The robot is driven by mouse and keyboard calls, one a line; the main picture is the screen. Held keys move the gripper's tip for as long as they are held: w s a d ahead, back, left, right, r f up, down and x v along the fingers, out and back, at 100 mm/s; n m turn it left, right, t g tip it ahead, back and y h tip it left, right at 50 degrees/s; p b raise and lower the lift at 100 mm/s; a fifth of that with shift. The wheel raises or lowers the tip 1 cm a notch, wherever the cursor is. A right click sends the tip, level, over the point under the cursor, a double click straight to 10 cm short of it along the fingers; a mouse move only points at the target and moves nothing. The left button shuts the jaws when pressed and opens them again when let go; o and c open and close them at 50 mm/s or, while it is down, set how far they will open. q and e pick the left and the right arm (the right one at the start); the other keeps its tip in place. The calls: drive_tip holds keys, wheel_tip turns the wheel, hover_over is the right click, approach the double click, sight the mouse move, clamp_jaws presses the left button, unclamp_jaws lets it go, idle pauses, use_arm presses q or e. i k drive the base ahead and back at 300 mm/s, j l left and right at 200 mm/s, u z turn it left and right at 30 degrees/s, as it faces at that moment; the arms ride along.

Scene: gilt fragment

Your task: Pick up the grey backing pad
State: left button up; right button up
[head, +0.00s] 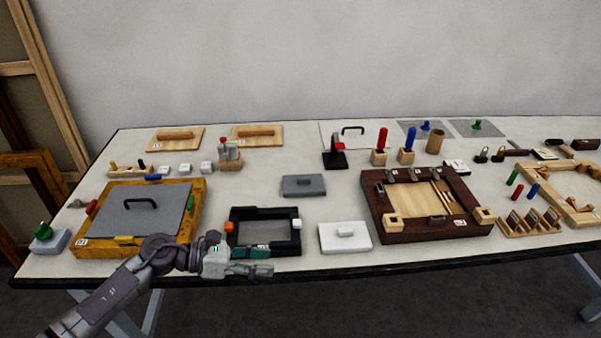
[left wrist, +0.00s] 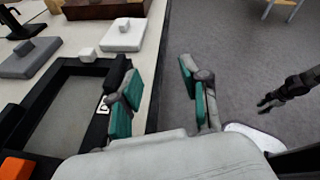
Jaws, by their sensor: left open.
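The grey backing pad (head: 303,185) is a flat grey block with a small raised grip on top. It lies on the table behind the black frame, and in the left wrist view it shows at the left (left wrist: 28,57). My left gripper (head: 268,262) is open and empty at the table's front edge, in front of the black frame and nearer to me than the pad. Its teal-lined fingers (left wrist: 158,80) stand apart in the left wrist view, with floor showing between them. My right gripper (left wrist: 268,101) appears small and dark over the floor at the right; its jaw state is unclear.
The black frame (head: 235,213) lies between my left gripper and the pad. A white block (head: 345,237) with a grip lies right of that frame. A dark wooden frame (head: 376,215) is further right, a grey board in an ochre frame (head: 198,196) at left. Bare table surrounds the pad.

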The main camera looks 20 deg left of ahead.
sight(311, 185)
drive_tip(key=i+j, duration=0.75)
drive_tip(key=i, duration=0.25)
